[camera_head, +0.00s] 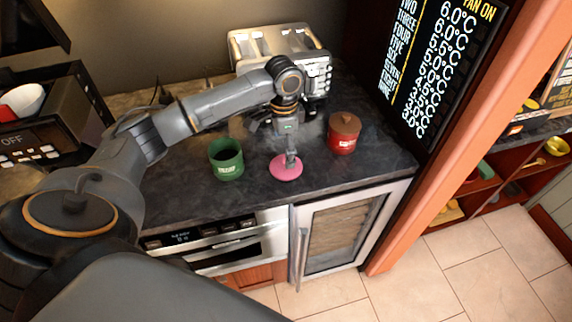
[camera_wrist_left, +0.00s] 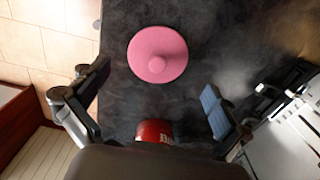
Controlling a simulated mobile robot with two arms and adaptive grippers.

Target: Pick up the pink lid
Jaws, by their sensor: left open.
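The pink lid (camera_head: 286,172) is a round disc with a small knob, lying on the dark countertop near its front edge. In the left wrist view the lid (camera_wrist_left: 158,54) lies flat, beyond and between my spread fingers, with nothing touching it. My left gripper (camera_head: 290,158) hangs from above over the lid in the head view, partly covering it. The same gripper (camera_wrist_left: 150,100) is open and empty in the wrist view. How high the fingertips are above the lid is hard to tell. My right gripper is not seen in either view.
A silver toaster (camera_head: 275,45) is at the back. The counter's front edge (camera_head: 330,190) is close to the lid.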

